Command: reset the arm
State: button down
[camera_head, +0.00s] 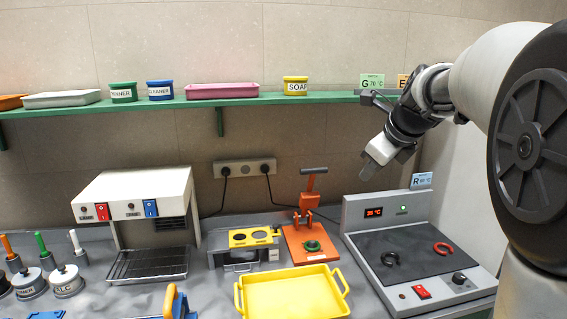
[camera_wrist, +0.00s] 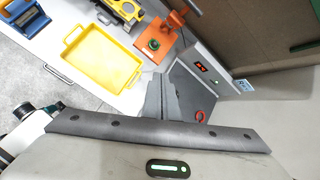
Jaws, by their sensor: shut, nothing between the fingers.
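My gripper (camera_head: 368,172) hangs in the air at the right, above the grey hot plate device and in front of the wall. Its fingers are shut and empty. In the wrist view the shut fingers (camera_wrist: 162,98) point down over the bench and hide part of the hot plate. My arm comes in from the right edge of the head view.
The hot plate (camera_head: 415,250) bears a black ring (camera_head: 390,258) and a red ring (camera_head: 443,248). A yellow tray (camera_head: 292,297), an orange press (camera_head: 309,243) with a green ring (camera_head: 312,246), and a white heater (camera_head: 135,200) stand on the bench. A green shelf (camera_head: 300,98) runs along the wall.

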jog(key=s+a+f+n, duration=0.2)
jog(key=s+f+n, duration=0.1)
jog(key=s+n, duration=0.6)
jog(key=s+a+f+n+g+h, duration=0.1)
jog(key=s+f+n, duration=0.3)
jog(key=s+n, duration=0.5)
jog(key=s+a+f+n+g, duration=0.1)
jog(key=s+a+f+n, duration=0.1)
jog(key=s+n, duration=0.7)
jog(key=s+f, duration=0.1)
jog(key=s, duration=0.3)
jog(key=shift+s+a+f+h, duration=0.2)
jog(key=shift+a+f+h, duration=0.1)
jog(key=shift+f, duration=0.05)
